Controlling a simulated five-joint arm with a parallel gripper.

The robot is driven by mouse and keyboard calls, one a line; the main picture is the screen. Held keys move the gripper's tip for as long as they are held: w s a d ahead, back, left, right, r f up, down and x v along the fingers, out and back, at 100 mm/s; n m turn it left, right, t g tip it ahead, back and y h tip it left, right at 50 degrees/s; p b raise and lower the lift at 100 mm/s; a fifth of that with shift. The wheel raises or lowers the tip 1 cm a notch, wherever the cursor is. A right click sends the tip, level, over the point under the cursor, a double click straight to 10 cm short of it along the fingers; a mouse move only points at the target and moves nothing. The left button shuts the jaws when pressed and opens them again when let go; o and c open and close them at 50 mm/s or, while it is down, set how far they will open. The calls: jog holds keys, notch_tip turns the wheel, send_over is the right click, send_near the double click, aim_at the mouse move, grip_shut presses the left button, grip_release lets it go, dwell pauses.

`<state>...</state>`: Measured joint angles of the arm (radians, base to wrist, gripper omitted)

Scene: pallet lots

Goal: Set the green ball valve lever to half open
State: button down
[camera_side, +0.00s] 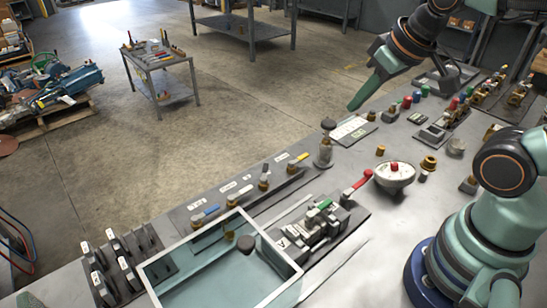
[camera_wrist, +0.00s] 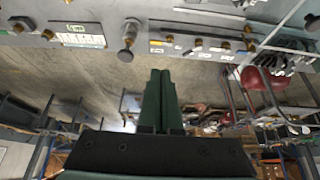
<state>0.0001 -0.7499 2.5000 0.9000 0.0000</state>
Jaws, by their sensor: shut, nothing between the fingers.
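In the side view a small green handle (camera_side: 319,208) lies on a grey block among metal fittings, near the middle front of the bench. It is small, and I cannot tell for sure that it is the ball valve lever or what angle it is set at. My gripper (camera_side: 354,106) is at the upper right, above the back edge of the bench, well apart from the green handle. Its two long green fingers are together and empty, as the wrist view also shows (camera_wrist: 159,76). I cannot make out the green handle in the wrist view.
A red lever (camera_side: 358,185) and a white round bowl-like part (camera_side: 394,177) stand right of the green handle. A dark knob on a post (camera_side: 325,151) rises near the back edge. Bench (camera_side: 345,270) is bare at front.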

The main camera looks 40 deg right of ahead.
jog(key=c, duration=0.8)
grip_release()
jog(key=shift+a, duration=0.15)
jog(key=shift+c, duration=0.2)
jog(key=m+g, duration=0.6)
jog(key=m, duration=1.2)
send_near(325, 203)
notch_tip(325, 203, down, 8)
jog(key=shift+s+r, duration=0.15)
grip_shut()
